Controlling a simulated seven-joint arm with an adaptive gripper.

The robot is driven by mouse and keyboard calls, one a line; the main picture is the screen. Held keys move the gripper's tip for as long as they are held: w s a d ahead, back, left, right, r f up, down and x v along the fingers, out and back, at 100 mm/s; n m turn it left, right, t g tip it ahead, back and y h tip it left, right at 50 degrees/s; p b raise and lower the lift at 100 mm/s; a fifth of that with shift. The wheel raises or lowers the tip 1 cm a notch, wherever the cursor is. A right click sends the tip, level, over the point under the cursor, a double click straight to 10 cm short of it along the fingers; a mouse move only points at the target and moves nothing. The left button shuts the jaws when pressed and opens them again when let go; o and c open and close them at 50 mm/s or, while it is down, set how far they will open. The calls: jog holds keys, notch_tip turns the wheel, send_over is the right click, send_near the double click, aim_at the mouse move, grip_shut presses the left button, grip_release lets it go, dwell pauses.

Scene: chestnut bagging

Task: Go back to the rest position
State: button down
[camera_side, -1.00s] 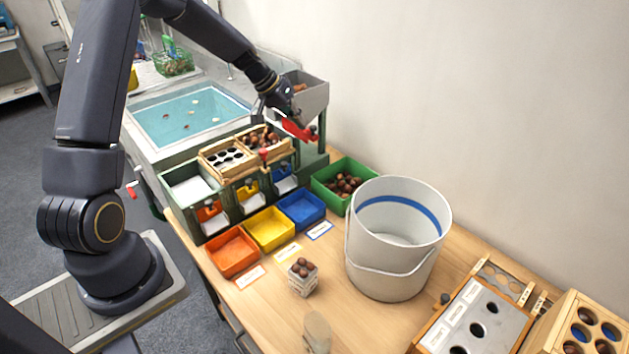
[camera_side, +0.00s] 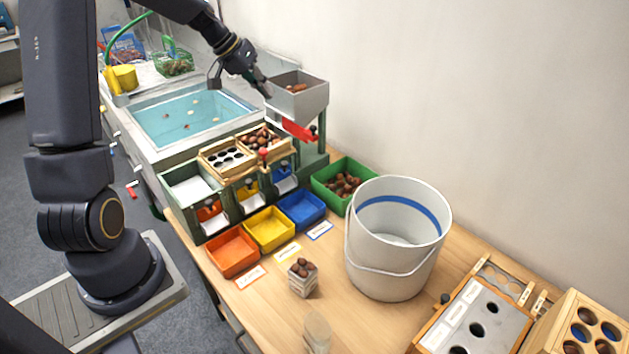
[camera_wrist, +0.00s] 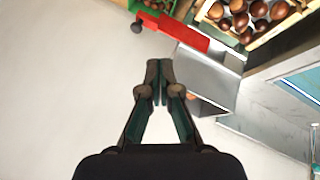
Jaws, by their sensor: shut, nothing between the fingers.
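My gripper (camera_side: 264,90) is shut and empty. In the side view it hangs in the air at the left edge of the grey hopper (camera_side: 312,101), which holds a few chestnuts. I cannot tell whether it touches the hopper. In the wrist view my gripper (camera_wrist: 160,66) points toward the hopper's grey wall (camera_wrist: 203,72), with its fingertips together. A red lever (camera_side: 299,131) sticks out below the hopper; it also shows in the wrist view (camera_wrist: 176,31).
Below stand a water basin (camera_side: 158,119), a wooden chestnut tray (camera_side: 280,152), a green bin (camera_side: 318,189), orange (camera_side: 253,262), yellow (camera_side: 263,248) and blue (camera_side: 294,223) trays, and a white bucket (camera_side: 399,277). A pale wall (camera_side: 480,70) stands behind.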

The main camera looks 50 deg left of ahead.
jog(key=s+d+r+m, duration=0.25)
jog(key=d+r, duration=0.35)
jog(key=d, duration=0.3)
jog(key=s+d+r+m, duration=0.1)
jog(key=d+r+m, duration=0.3)
jog(key=d, duration=0.5)
jog(key=s+d+r+y, duration=0.1)
jog(key=s+d+r, duration=0.2)
jog(key=s+d, duration=0.35)
jog(key=s+a+f+n+y, duration=0.1)
jog(key=s+f, duration=0.2)
jog(key=s, duration=0.4)
jog(key=s+a+f+n, duration=0.1)
jog(key=s+a+f, duration=0.1)
jog(key=s, duration=0.4)
jog(key=shift+s+f+g+y, duration=0.3)
jog(key=shift+s+f+y, duration=0.1)
jog(key=shift+f, duration=0.5)
jog(key=shift+a, duration=0.1)
